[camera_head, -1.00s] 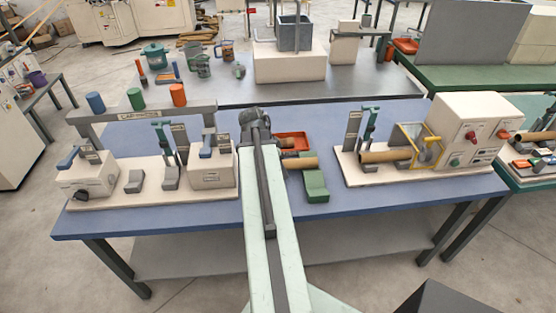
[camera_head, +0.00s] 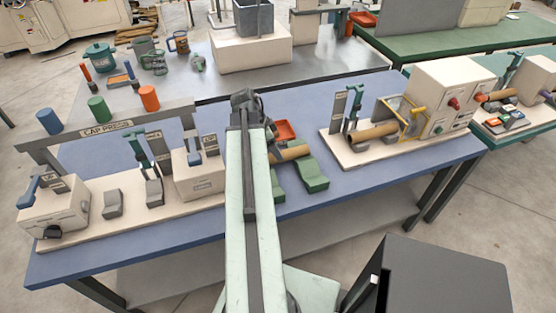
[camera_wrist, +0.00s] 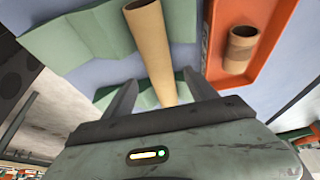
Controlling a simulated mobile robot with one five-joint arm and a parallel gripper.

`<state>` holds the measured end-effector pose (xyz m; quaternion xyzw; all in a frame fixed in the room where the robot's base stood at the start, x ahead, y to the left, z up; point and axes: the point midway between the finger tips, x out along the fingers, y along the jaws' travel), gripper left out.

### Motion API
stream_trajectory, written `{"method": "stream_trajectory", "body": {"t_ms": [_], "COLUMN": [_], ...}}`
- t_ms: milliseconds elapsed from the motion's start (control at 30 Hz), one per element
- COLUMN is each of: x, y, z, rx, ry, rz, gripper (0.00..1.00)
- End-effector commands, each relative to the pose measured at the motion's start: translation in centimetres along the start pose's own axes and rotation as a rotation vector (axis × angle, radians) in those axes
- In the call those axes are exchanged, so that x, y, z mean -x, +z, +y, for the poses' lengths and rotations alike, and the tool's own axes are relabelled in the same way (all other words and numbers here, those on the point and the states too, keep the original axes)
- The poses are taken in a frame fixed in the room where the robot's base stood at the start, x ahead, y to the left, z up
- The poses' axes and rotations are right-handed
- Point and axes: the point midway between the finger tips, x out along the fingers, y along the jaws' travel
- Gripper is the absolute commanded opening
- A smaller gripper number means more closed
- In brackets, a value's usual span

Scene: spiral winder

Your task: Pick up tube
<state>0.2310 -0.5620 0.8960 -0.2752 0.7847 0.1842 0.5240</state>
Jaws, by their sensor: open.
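A tan cardboard tube (camera_head: 290,153) rests across a green cradle (camera_head: 311,177) on the blue bench, just right of my arm's end. In the wrist view the tube (camera_wrist: 150,40) runs lengthwise over the green cradle pieces (camera_wrist: 85,35). My gripper (camera_wrist: 160,80) is open, one finger on each side of the tube's near end in the picture. I see no finger pressing on it; the height gap cannot be told. In the head view my arm hides most of the gripper. Another tan tube (camera_head: 370,135) sits on the winder machine at right.
An orange tray (camera_wrist: 262,72) with a short tan tube piece (camera_wrist: 240,48) lies close right of my gripper. A cap press (camera_head: 110,131) stands left of my arm. The winder's cream housing (camera_head: 455,100) stands right. A dark box (camera_head: 430,285) is at lower right.

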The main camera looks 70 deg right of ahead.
Motion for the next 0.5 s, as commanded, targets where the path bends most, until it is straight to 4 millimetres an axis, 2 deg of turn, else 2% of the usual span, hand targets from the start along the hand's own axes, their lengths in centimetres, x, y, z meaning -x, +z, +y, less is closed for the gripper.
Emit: {"method": "stream_trajectory", "body": {"t_ms": [133,367,500], "x": [-0.9,-4.9,-5.1], "y": [0.2,0.4,0.2], "z": [-0.1,-0.2,-0.2], "rx": [0.002,0.003,0.005], "ry": [-0.001,-0.001,-0.002], "rz": [0.000,0.000,0.000], "gripper": [0.66,0.66,0.66]}}
